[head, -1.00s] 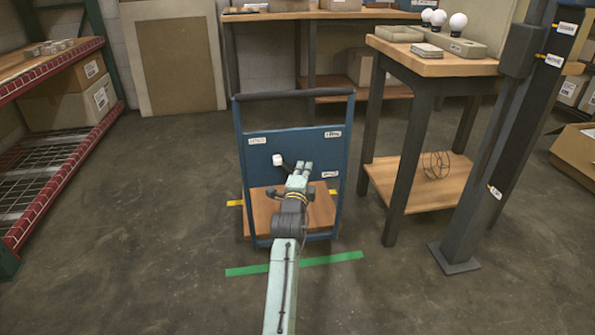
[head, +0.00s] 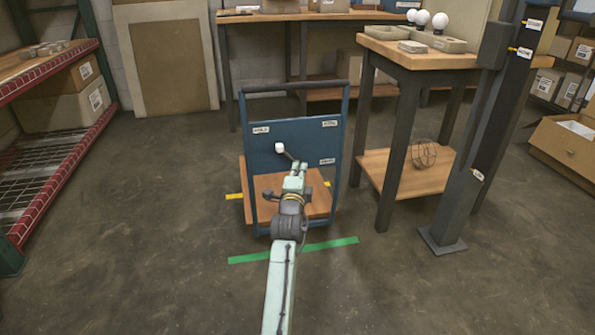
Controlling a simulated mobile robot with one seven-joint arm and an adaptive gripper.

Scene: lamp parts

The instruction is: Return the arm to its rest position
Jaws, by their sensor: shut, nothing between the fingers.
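My arm reaches forward from the bottom of the head view, over the near side of the blue cart (head: 342,140). My gripper (head: 299,168) is at its far end, in front of the cart's back panel; it is small here, and looks shut and empty. A white lamp head (head: 280,147) on a dark rod shows just beyond and left of my gripper. The rod's lower end is hidden behind my arm, and I cannot tell whether the two touch.
The cart's wooden deck (head: 262,205) lies under my arm. Right stands a wooden table (head: 440,62) with white bulbs (head: 439,20), a wire cage (head: 425,153) on its lower shelf, and a dark post (head: 470,190). A red-edged rack (head: 60,155) is left. Floor between is clear.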

